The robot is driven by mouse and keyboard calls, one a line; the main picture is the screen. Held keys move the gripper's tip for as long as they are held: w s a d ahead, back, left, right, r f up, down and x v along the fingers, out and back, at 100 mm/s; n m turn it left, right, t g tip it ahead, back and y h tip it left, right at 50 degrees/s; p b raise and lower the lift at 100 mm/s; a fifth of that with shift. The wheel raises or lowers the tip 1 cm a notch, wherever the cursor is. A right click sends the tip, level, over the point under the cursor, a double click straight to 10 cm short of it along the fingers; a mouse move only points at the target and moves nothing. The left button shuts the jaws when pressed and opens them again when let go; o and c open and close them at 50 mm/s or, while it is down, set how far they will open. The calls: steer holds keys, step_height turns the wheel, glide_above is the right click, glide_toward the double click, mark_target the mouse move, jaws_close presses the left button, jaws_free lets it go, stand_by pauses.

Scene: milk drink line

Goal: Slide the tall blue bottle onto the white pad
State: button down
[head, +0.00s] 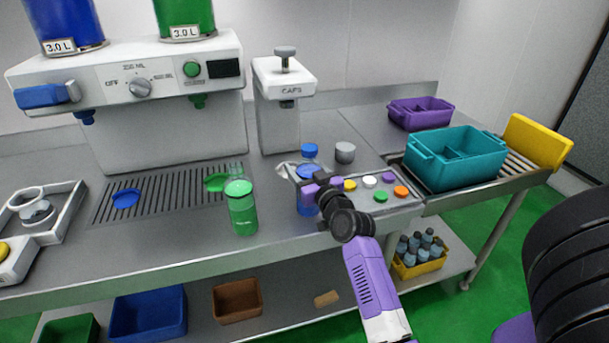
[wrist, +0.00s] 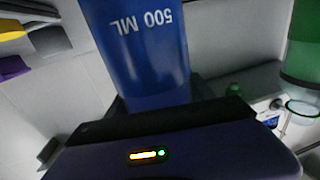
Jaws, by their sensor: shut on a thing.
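The tall blue bottle (head: 306,204) stands upright near the front edge of the steel counter, with an open-looking top. It fills the upper middle of the wrist view (wrist: 140,55), where its 500 ML marking appears upside down. My gripper (head: 318,188) is shut on the bottle's side, reaching in from the right front. A pale patch, probably the white pad (head: 284,169), shows just behind and left of the bottle, below the CAPS machine. Most of it is hidden, and I cannot tell whether the bottle touches it.
A blue-capped bottle (head: 309,151) is right behind. A green bottle (head: 242,208) stands to the left. The CAPS machine (head: 284,95) and grey cylinder (head: 345,152) are behind. A tray of coloured caps (head: 407,203) lies right. Bare counter lies between the two front bottles.

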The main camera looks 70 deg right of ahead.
steer(key=shift+d+b+x, duration=0.25)
steer(key=shift+b+x, duration=1.15)
steer(key=shift+x, duration=0.9)
steer(key=shift+s+r, duration=0.1)
steer(key=shift+s, duration=0.1)
steer(key=b+x, duration=0.1)
steer(key=x, duration=0.2)
steer(key=b+x, duration=0.2)
steer(key=x, duration=0.1)
steer(key=shift+s+d+r+b, duration=0.1)
steer(key=shift+s+d+b, duration=0.15)
steer(key=shift+b, duration=0.05)
